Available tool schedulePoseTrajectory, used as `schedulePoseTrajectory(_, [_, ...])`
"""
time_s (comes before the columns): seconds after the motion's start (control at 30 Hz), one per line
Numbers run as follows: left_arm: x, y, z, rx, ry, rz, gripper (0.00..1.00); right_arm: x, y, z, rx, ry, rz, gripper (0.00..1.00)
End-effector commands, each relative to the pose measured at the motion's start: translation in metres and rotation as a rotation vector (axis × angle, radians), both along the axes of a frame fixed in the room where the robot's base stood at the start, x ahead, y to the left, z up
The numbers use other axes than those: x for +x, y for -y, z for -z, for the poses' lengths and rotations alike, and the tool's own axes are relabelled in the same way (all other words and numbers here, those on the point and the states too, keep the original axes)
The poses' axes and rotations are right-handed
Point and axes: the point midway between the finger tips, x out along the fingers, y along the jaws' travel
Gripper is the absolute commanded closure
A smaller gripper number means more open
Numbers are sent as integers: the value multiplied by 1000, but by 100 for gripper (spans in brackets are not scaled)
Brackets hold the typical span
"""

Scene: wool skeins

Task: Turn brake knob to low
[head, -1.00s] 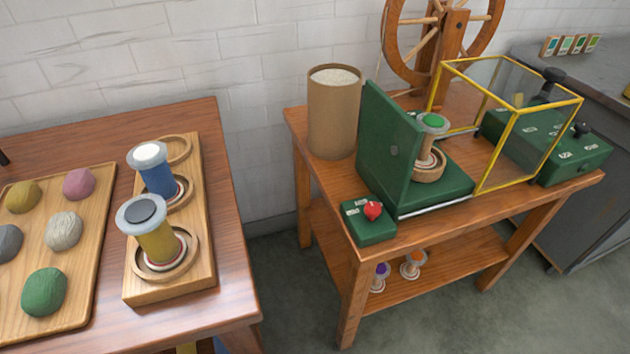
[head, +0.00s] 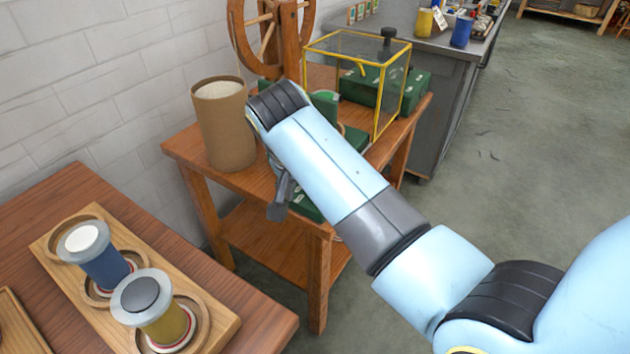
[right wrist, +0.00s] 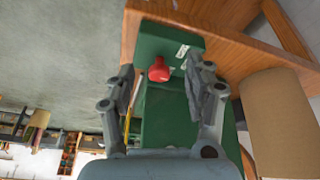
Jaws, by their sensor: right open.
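The red brake knob (right wrist: 159,69) sits on a small green box (right wrist: 165,42) with white labels too small to read. It shows between the two fingers of my right gripper (right wrist: 160,82) in the right wrist view. The fingers are open, one on each side, and I see no contact with the knob. In the head view my right gripper (head: 280,200) is partly seen beside the wooden stand's front corner. My arm hides the knob there, and only part of the green box (head: 306,207) shows. My left gripper is in neither view.
A cardboard drum (head: 224,130) stands left of my right arm on the wooden stand (head: 185,148). A yellow-framed clear case (head: 362,50) and a spinning wheel (head: 272,35) are behind. A table with a wooden spool rack (head: 70,240) is at lower left. Floor at right is clear.

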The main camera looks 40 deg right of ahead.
Motion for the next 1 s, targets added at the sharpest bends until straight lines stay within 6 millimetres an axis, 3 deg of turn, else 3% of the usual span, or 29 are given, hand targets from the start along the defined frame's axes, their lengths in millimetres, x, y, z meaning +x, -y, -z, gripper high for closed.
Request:
schedulePoseTrajectory(0.03, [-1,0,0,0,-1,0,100,6,-1,-26,5,23,63,47])
schedulePoseTrajectory(0.1, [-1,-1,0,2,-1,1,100,8,0,-53,11,43,140,47])
schedulePoseTrajectory(0.23, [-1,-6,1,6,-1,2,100,8,4,-65,14,53,200,47])
schedulePoseTrajectory(0.7, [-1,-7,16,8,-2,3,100,23,31,14,15,50,199,47])
schedulePoseTrajectory(1.0, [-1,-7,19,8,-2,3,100,27,37,30,16,52,199,47])
